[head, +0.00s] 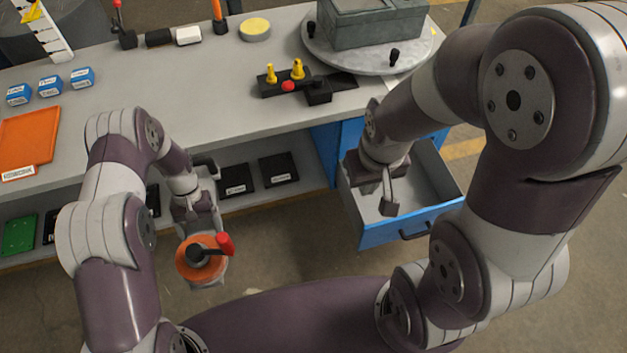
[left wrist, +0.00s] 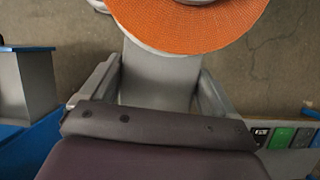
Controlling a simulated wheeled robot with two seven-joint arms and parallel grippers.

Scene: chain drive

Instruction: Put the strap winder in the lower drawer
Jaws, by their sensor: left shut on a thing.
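The strap winder (head: 196,262) is an orange disc with a black hub and a red-knobbed crank. My left gripper (head: 199,228) is shut on it and holds it in the air in front of the bench. In the left wrist view, the orange strap coil (left wrist: 190,28) fills the top, beyond the fingers. An open drawer (head: 412,222) with a blue front, dark handle and grey inside sticks out from the blue cabinet to the right. My right gripper (head: 388,203) is over the drawer's left part. Its jaw opening is not clear. The drawer looks empty where I see it.
The grey bench top (head: 190,95) carries a round turntable (head: 345,65) with a grey box, a black holder with yellow pegs (head: 285,80), blue boxes (head: 48,87) and an orange tray (head: 28,142). A lower shelf (head: 270,202) holds dark flat items. Floor lies open in front.

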